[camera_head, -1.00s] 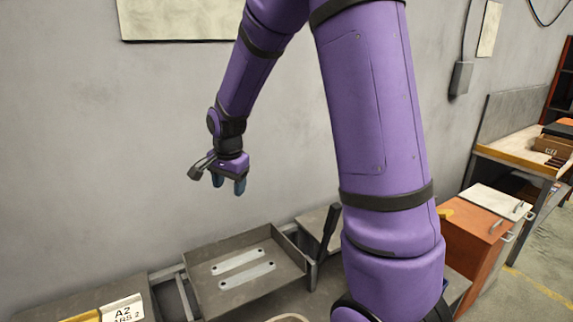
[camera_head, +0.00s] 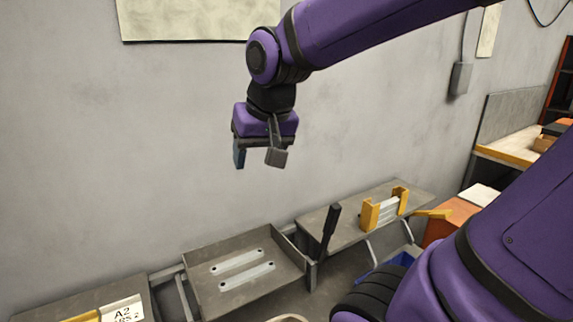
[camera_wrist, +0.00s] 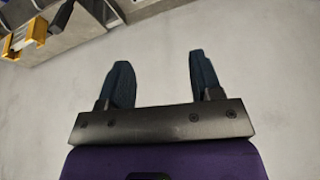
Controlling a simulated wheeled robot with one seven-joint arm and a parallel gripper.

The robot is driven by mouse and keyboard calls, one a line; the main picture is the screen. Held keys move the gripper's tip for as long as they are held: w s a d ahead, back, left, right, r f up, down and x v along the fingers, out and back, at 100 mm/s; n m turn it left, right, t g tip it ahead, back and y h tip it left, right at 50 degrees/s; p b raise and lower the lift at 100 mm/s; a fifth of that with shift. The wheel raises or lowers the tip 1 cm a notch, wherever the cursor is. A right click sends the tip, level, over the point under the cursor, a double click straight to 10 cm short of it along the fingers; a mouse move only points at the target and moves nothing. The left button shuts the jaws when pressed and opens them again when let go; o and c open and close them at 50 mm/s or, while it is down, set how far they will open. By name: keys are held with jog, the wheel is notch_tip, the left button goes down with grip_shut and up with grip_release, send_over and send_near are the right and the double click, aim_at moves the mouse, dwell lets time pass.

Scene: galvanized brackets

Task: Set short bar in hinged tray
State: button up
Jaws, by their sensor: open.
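The tray (camera_head: 215,300) is a grey metal pan with low walls, at the lower middle of the head view. Two pale flat bars (camera_head: 240,270) with dark spots at their ends lie side by side in it. A yellow holder (camera_head: 370,216) on a shelf to the right carries light metal bars (camera_head: 388,210); I cannot tell which bar is the short one. My gripper (camera_head: 258,158) is above the tray, near the wall, pointing down, apart from everything. In the wrist view my gripper (camera_wrist: 158,64) has its fingers spread with nothing between them; the holder (camera_wrist: 38,30) shows at upper left.
A dark upright handle (camera_head: 330,222) stands between the tray and the shelf (camera_head: 340,238). A blue bin (camera_head: 403,259) is below the shelf, with orange cabinets (camera_head: 450,218) beyond.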

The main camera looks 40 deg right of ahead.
jog(key=s+r+n, duration=0.1)
jog(key=s+n, duration=0.2)
jog(key=s, duration=0.5)
jog(key=shift+s+a+n+t, duration=0.25)
jog(key=shift+a+n+t, duration=0.15)
jog(key=shift+a, duration=0.05)
